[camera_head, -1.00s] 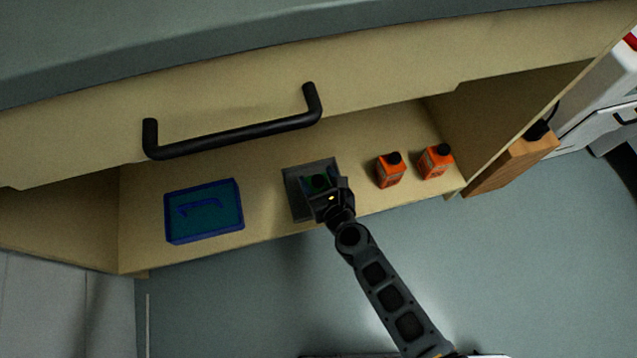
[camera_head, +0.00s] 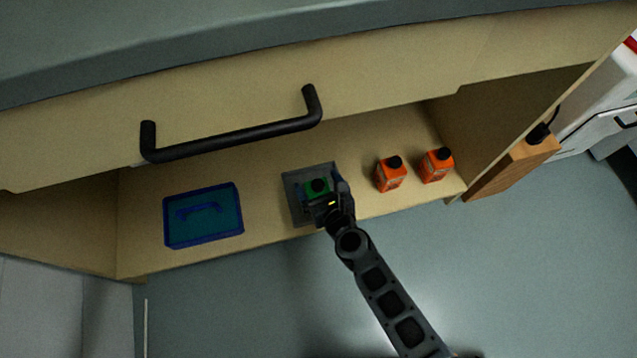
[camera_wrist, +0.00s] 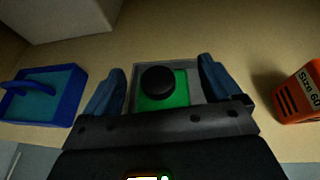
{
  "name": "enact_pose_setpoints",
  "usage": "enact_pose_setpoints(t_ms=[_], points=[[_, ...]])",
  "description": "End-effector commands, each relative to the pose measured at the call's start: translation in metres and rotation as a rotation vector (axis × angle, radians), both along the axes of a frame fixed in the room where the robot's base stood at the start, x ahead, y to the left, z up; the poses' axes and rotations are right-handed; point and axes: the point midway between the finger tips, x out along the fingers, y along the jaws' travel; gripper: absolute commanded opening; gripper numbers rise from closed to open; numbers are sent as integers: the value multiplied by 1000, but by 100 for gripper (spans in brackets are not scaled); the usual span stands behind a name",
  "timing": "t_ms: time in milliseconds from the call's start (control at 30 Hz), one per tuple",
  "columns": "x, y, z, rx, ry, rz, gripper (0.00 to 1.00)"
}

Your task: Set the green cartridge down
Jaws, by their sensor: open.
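The green cartridge (camera_head: 316,187), with a round black cap, stands upright on a grey square tray (camera_head: 297,208) on the wooden shelf. In the wrist view the green cartridge (camera_wrist: 180,93) sits between the two spread fingers, with a gap on each side. My gripper (camera_head: 328,193) is open around it; it also shows in the wrist view (camera_wrist: 163,85). The cartridge's lower part is hidden behind the gripper body.
A blue tray (camera_head: 166,218) with a blue handle-like piece lies to the left. A black handle (camera_head: 235,136) juts out above the shelf.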

Motion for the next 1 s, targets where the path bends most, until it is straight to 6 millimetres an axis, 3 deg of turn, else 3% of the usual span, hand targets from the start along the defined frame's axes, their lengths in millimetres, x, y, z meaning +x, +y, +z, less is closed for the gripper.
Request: enact_pose_setpoints(t_ms=[167, 600, 1000], points=[[-14, -6, 11, -2, 1, 0, 91], [-85, -38, 42, 0, 2, -1, 91], [-101, -45, 49, 0, 0, 0, 91]])
